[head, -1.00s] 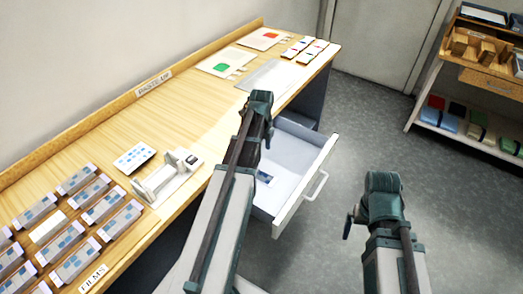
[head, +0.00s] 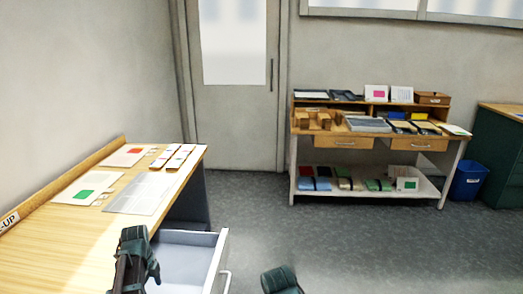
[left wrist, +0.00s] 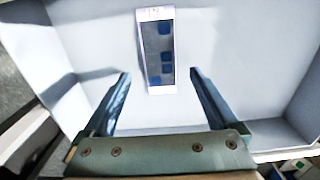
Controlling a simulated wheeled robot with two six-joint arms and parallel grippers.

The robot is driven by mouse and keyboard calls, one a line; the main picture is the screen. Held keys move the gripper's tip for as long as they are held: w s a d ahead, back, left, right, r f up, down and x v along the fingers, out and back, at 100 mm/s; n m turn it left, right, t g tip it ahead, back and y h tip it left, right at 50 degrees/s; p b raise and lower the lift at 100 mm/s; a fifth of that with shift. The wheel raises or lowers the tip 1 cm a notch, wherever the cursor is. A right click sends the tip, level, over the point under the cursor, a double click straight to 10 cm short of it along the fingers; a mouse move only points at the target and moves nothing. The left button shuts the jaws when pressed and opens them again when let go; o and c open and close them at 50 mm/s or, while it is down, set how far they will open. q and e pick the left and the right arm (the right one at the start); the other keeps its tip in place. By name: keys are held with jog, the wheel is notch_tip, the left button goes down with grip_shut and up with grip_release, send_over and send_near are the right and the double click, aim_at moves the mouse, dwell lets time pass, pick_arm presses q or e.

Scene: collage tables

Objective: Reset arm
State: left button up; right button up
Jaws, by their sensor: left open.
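My left gripper (left wrist: 160,74) is open over the pulled-out drawer (head: 196,238). In the left wrist view a white-edged card with blue squares (left wrist: 158,48) lies on the pale drawer floor. It shows ahead of and between my fingers, apart from both, and nothing is gripped. In the head view my left arm's end (head: 134,258) stands at the drawer's left side, and its fingers are hidden. My right arm's end (head: 282,280) shows only its top at the bottom edge, so its jaws cannot be made out.
The floor between is clear.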

pick_arm(q)
jog(key=shift+f+b, duration=1.75)
jog(key=shift+f, duration=0.45)
jog(key=shift+r, duration=0.2)
notch_tip(320, 180, up, 12)
jog(key=p, duration=1.2)
notch_tip(320, 180, down, 13)
jog(key=b, duration=1.2)
jog(key=shift+b, duration=0.35)
notch_tip(320, 180, up, 16)
jog(key=p, duration=1.6)
jog(key=shift+f, duration=0.15)
